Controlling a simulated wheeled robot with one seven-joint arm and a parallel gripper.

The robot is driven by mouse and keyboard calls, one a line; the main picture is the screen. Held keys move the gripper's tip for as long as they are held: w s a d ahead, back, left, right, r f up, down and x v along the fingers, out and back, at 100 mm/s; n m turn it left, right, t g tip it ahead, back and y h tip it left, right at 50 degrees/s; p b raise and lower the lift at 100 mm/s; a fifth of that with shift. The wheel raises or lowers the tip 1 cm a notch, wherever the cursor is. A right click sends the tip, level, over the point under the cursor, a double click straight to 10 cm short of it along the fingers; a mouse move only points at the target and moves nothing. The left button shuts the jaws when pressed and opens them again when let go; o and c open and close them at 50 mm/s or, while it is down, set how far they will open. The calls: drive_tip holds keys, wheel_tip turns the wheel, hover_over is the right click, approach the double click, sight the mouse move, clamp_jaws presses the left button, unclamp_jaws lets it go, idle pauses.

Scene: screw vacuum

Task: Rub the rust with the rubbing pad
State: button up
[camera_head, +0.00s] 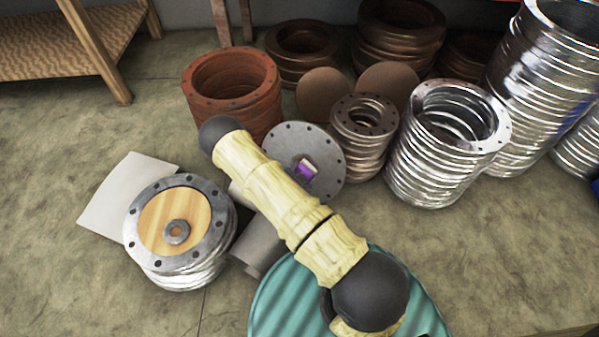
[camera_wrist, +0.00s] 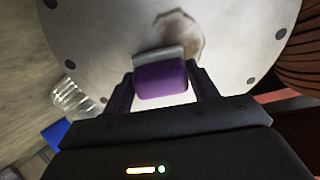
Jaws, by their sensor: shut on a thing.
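The rubbing pad, a purple block with a grey layer, is clamped between the two dark fingers of my gripper (camera_wrist: 160,82). In the wrist view the pad (camera_wrist: 160,75) is in front of a round grey metal plate (camera_wrist: 100,35) with bolt holes along its rim. The rust is a brownish, ring-like stain (camera_wrist: 185,32) on this plate, just beyond the pad's grey edge and partly hidden by it. I cannot tell whether the pad touches the plate. In the head view the plate (camera_head: 325,145) shows the purple and white pad (camera_head: 304,170) over it; the rust is not distinct there.
A rusty ribbed cylinder (camera_head: 235,90) stands behind the plate, with shiny ribbed ones (camera_head: 440,150) to the right. A flanged cylinder with a wooden top (camera_head: 160,225) stands at the left, holding a small ring (camera_head: 177,231).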

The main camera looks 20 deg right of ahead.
drive_tip(key=shift+s+d+f, duration=0.4)
drive_tip(key=shift+s+d, duration=0.1)
drive_tip(key=shift+s, duration=0.1)
drive_tip(key=shift+w+a+f+b, duration=0.15)
drive_tip(key=shift+w+a+b, duration=0.15)
drive_tip(key=shift+w+a, duration=0.85)
drive_tip(key=shift+w+a+r, duration=0.2)
drive_tip(key=shift+w+a, duration=0.1)
drive_tip(key=shift+a, duration=0.15)
drive_tip(key=shift+w+a, duration=0.1)
drive_tip(key=shift+w+a+b, duration=0.45)
drive_tip(key=shift+w+a, duration=0.7)
drive_tip(key=shift+w, duration=0.2)
